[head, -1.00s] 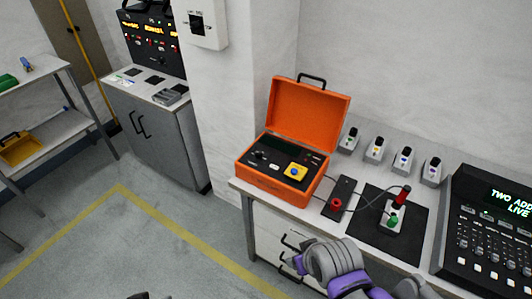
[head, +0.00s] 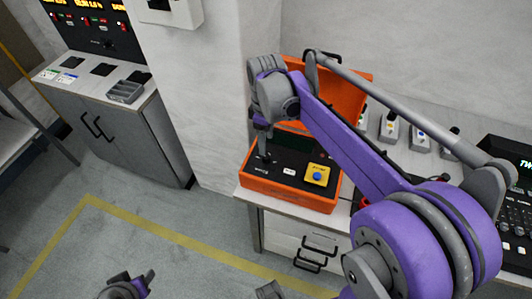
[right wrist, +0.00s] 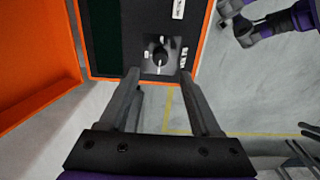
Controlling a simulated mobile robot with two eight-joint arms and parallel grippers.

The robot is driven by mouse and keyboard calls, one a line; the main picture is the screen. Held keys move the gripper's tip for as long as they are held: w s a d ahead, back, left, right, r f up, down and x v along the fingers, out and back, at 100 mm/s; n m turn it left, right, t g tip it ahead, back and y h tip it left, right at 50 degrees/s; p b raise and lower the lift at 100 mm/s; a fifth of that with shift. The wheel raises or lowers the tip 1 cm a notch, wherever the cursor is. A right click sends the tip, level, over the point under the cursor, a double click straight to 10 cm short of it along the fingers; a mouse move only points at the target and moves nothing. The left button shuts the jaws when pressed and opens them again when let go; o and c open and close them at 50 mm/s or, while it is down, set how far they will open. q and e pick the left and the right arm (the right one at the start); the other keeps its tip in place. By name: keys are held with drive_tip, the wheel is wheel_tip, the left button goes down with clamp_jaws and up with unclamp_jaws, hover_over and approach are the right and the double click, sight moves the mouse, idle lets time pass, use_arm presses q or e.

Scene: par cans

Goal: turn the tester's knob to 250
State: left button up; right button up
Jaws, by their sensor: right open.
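The tester is an orange case (head: 285,196) on the bench, its lid open, with a black panel and a blue button on a yellow plate (head: 318,174). Its black knob (right wrist: 160,56) shows in the right wrist view on a grey dial plate with small white labels, too small to read. A white pointer line on the knob points towards the gripper, down in that view. My right gripper (head: 263,155) is over the panel's left part; in the wrist view its open fingers (right wrist: 160,82) are spread below the knob, apart from it. My left gripper (head: 130,285) is low at the bottom edge, its jaws unclear.
The raised orange lid (right wrist: 35,65) stands close on the left in the wrist view. Small grey testers (head: 420,136) line the bench behind my right arm. A black console (head: 515,205) is at the right. The floor in front is clear.

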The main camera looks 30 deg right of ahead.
sight(266, 156)
wheel_tip(266, 156, down, 7)
drive_tip(key=shift+r, duration=0.1)
idle(0.3)
clamp_jaws()
